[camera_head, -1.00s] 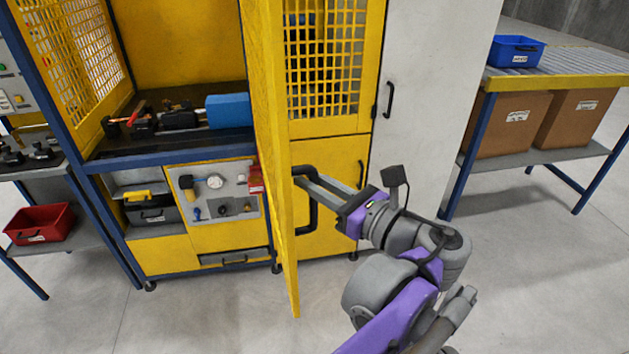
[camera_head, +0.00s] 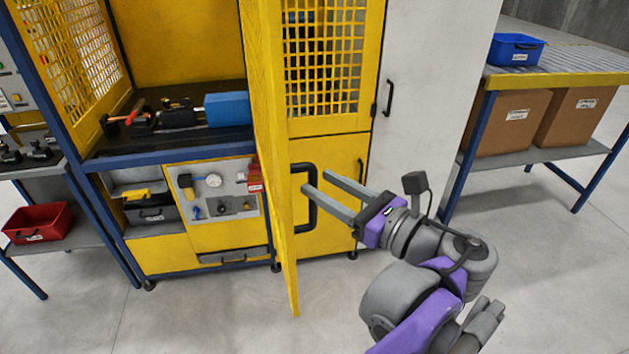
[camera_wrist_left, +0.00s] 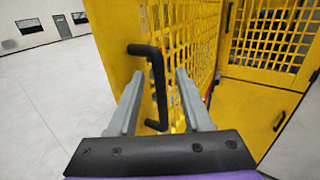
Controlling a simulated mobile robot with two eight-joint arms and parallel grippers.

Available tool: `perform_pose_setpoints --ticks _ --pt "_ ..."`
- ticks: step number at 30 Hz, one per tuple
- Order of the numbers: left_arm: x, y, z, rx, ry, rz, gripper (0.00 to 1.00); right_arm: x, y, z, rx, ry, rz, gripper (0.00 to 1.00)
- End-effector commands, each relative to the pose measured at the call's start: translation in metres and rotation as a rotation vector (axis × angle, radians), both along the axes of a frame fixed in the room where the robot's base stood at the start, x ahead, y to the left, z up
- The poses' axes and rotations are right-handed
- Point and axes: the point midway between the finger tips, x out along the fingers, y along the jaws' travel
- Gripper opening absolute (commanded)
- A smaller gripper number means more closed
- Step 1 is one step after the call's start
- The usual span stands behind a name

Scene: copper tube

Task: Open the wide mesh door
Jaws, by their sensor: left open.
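The wide mesh door (camera_head: 275,150) stands swung out from the yellow cabinet and is seen nearly edge-on in the head view. Its black bar handle (camera_head: 311,198) is on the face toward my arm. My left gripper (camera_head: 316,181) is open and empty, its fingers pointing at the handle from the right. In the left wrist view the handle (camera_wrist_left: 158,85) appears between the two open fingers (camera_wrist_left: 160,74), with the door's yellow frame and mesh (camera_wrist_left: 175,35) behind it. Whether the fingers touch the handle cannot be told.
The open cabinet bay holds a blue block (camera_head: 227,109) and tools on a dark shelf. A narrower mesh door (camera_head: 327,70) and a grey cabinet (camera_head: 430,100) stand right of it. A table with a blue bin (camera_head: 515,49) is far right. Floor in front is clear.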

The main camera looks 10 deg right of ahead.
Motion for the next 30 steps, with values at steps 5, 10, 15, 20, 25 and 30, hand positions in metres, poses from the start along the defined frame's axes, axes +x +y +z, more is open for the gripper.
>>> perform_pose_setpoints --ticks 5,10,15,20,25,30 --pt "-0.029 -0.027 -0.003 -0.001 0.003 -0.006 0.5 -0.005 0.0 -0.01 0.0 0.009 0.0 0.6" --pt "-0.049 -0.043 -0.002 -0.001 0.002 -0.004 0.5 -0.006 0.0 -0.015 0.0 0.012 0.0 0.6" --pt "-0.058 -0.05 -0.001 -0.001 0.002 -0.001 0.5 -0.007 0.0 -0.016 0.0 0.013 0.0 0.6" --pt "-0.059 -0.051 -0.001 -0.001 0.001 0.0 0.5 -0.007 0.0 -0.016 0.0 0.013 0.0 0.6" --pt "-0.059 -0.05 -0.001 -0.001 0.001 0.0 0.5 -0.007 0.0 -0.016 0.0 0.013 0.0 0.6" --pt "-0.058 -0.05 -0.001 -0.001 0.001 0.0 0.5 -0.007 0.0 -0.016 0.0 0.013 0.0 0.6"
